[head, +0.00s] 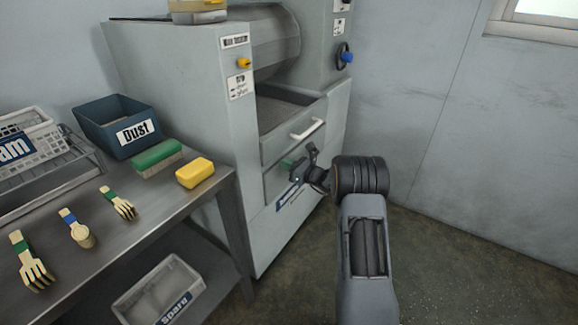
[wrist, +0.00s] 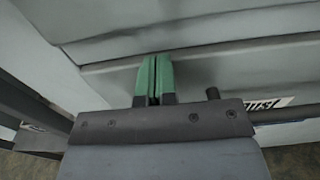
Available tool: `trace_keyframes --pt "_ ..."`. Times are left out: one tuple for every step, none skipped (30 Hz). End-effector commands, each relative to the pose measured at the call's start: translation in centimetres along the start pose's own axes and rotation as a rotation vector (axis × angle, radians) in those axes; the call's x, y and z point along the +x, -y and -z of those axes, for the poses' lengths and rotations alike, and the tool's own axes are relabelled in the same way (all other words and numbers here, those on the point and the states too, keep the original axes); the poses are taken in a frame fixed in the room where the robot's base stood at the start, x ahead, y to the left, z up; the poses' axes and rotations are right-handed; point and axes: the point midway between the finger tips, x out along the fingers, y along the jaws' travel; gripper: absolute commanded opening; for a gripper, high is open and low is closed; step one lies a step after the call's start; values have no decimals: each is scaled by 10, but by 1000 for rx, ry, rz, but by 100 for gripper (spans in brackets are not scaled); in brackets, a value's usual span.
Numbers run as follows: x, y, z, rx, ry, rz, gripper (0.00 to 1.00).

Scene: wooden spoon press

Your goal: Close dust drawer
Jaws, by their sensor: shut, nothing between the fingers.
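The grey press machine (head: 180,90) has an upper drawer front with a white handle (head: 307,129). Below it is a lower drawer front (head: 272,184) with a dark-and-white label (head: 290,197), partly hidden by my gripper. A label also shows in the wrist view (wrist: 268,103), too cut off to read surely. My gripper (head: 288,164) is in front of the lower front, just under the upper drawer. In the wrist view its green fingertips (wrist: 155,72) are together and empty, at or very near a grey panel; I cannot tell whether they touch it.
A metal table (head: 130,225) at left holds a blue Dust bin (head: 90,122), a green brush (head: 157,157), a yellow sponge (head: 195,172) and wooden utensils. A Spare crate (head: 160,290) is on its lower shelf. Floor at right (head: 470,270) is clear.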

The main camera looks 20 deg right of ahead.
Motion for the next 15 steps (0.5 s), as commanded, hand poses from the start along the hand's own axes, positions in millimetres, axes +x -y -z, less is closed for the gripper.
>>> trace_keyframes --pt "5 -1 -4 -5 6 -3 0" --pt "5 -2 -4 -5 7 -3 0" --pt "6 -2 -4 -5 7 -4 0" --pt "6 -2 -5 -6 7 -4 0" --pt "6 -2 -5 -6 8 -5 0" --pt "6 -2 -5 -6 8 -4 0" --pt "6 -2 -5 -6 8 -5 0" --pt "6 -2 -5 -6 8 -5 0" --pt "4 -2 -6 -6 8 -6 0" --pt "2 -2 -6 -6 8 -6 0" --pt "0 -2 -6 -6 8 -6 0" --pt "-5 -1 -5 -5 7 -5 0" --pt "-9 0 -5 -5 7 -5 0" --pt "-14 1 -5 -4 7 -4 0" --pt "-22 3 -5 -4 6 -1 0"
